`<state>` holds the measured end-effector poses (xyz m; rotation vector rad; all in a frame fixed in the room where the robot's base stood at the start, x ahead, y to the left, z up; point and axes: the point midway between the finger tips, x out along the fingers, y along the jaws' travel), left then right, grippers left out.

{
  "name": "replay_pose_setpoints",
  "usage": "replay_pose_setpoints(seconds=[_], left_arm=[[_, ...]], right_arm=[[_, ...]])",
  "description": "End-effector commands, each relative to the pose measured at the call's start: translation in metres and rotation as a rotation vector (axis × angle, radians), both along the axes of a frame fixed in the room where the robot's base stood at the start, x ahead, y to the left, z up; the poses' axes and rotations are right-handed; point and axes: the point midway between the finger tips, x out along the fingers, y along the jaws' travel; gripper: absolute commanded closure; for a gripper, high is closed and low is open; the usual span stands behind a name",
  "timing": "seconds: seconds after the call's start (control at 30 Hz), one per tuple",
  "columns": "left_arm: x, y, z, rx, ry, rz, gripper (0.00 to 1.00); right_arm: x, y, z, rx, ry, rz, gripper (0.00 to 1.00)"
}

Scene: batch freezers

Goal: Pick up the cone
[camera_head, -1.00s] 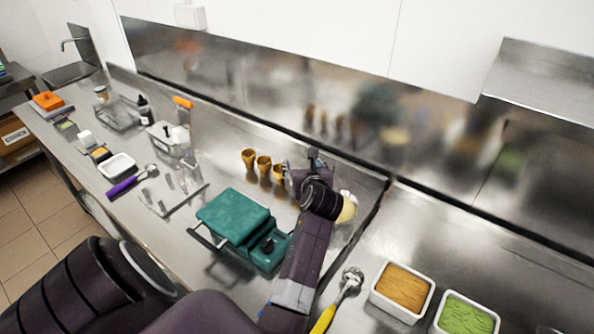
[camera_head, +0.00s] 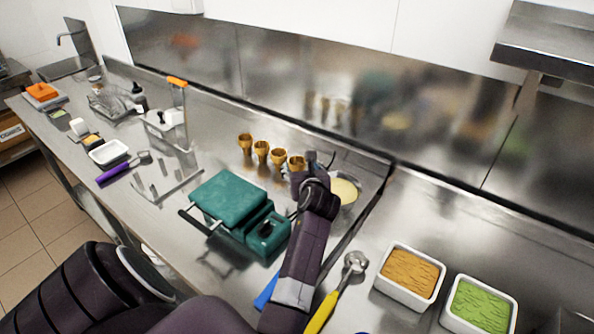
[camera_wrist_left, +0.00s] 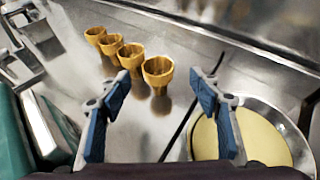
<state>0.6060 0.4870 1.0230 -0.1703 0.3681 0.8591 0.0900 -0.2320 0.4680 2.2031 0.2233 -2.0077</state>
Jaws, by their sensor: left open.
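Several golden-brown cones stand upright in a row on the steel counter. In the head view the leftmost cone (camera_head: 245,143) is clear, and the rightmost cone (camera_head: 296,163) is right by my left gripper (camera_head: 309,172). In the left wrist view the nearest cone (camera_wrist_left: 158,73) stands ahead of and between the open fingers of my left gripper (camera_wrist_left: 166,86). The fingers look apart from it and hold nothing. In the head view my own wrist hides part of the fingers. My right gripper is not in view.
A teal waffle iron (camera_head: 230,198) stands left of my left arm. A round bowl of pale batter (camera_head: 345,189) is just right of the gripper. Two tubs, orange (camera_head: 408,272) and green (camera_head: 481,305), and a yellow-handled scoop (camera_head: 337,289) lie to the right.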

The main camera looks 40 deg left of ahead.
Motion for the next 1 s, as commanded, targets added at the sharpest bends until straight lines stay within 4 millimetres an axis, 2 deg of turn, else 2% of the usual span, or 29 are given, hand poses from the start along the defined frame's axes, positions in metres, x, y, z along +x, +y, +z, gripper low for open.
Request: replay_pose_setpoints(seconds=[0.5,0.83,1.0], left_arm=[[0.029,0.040,-0.025,-0.001,-0.001,0.001,0.42],[0.032,0.044,-0.028,0.000,-0.002,-0.001,0.42],[0.032,0.044,-0.028,0.000,0.000,-0.001,0.60]], right_arm=[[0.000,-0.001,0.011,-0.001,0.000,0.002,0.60],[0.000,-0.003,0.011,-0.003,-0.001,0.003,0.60],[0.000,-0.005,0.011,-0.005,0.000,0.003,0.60]])
